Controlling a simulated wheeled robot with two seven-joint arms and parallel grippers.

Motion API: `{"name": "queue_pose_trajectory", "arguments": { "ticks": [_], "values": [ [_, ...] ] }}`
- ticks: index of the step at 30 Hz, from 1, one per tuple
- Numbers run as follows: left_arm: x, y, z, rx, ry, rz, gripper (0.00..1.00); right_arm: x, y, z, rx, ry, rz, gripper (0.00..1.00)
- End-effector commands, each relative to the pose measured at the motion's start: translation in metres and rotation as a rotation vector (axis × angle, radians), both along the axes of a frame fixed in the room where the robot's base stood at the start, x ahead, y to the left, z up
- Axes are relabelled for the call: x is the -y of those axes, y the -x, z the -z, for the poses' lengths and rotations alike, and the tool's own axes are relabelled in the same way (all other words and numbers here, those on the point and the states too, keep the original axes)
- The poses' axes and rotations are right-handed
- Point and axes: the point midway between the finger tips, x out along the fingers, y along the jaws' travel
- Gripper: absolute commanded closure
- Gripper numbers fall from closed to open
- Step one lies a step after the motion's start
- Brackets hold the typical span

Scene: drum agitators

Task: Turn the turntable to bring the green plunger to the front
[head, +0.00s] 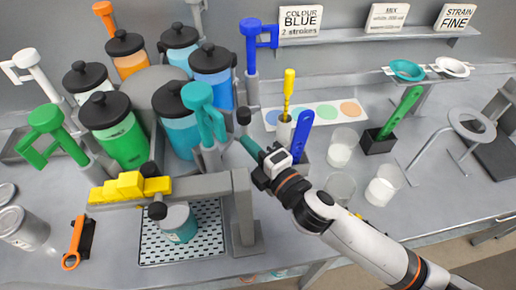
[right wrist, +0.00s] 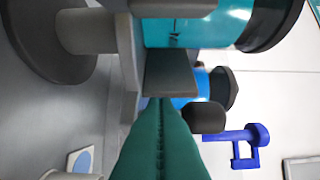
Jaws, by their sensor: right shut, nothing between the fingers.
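The turntable (head: 150,82) stands at the left of the head view and carries several jars with black lids. The green jar (head: 126,143) is at its front left. A green T-shaped handle (head: 46,120), probably the green plunger, rises at the left beside it. A teal plunger handle (head: 197,97) is at the front right. My right gripper (head: 250,146) is shut and empty, at the turntable's right side near a black knob (head: 243,116). In the right wrist view its green fingers (right wrist: 160,125) point at a dark grey block (right wrist: 168,73); contact is unclear. My left gripper is out of view.
A grey frame with yellow blocks (head: 130,186) crosses in front of the turntable. A can (head: 179,223) stands on a grate (head: 150,245) below it. Blue (head: 301,133) and yellow (head: 288,90) tools and glass cups (head: 342,148) stand right of my gripper.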

Motion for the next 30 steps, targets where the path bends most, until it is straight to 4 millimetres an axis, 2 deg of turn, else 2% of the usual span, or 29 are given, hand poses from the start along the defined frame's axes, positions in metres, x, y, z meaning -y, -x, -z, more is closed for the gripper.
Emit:
{"name": "queue_pose_trajectory", "arguments": {
  "ticks": [10, 14, 21, 24, 30],
  "values": [
    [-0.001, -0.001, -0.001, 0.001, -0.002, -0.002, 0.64, 0.001, -0.003, 0.000, 0.001, 0.001, 0.000, 1.00],
    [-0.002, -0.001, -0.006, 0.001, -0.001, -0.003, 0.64, 0.009, -0.025, -0.002, 0.003, 0.004, 0.003, 1.00],
    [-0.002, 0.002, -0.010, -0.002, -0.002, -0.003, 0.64, 0.021, -0.079, -0.001, 0.003, 0.002, 0.003, 1.00],
    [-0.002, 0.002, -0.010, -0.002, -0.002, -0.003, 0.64, 0.022, -0.089, -0.001, 0.002, -0.001, 0.001, 1.00],
    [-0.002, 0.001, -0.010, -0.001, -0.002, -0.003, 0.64, 0.022, -0.091, 0.000, 0.000, -0.001, 0.000, 1.00]
  ]
}}
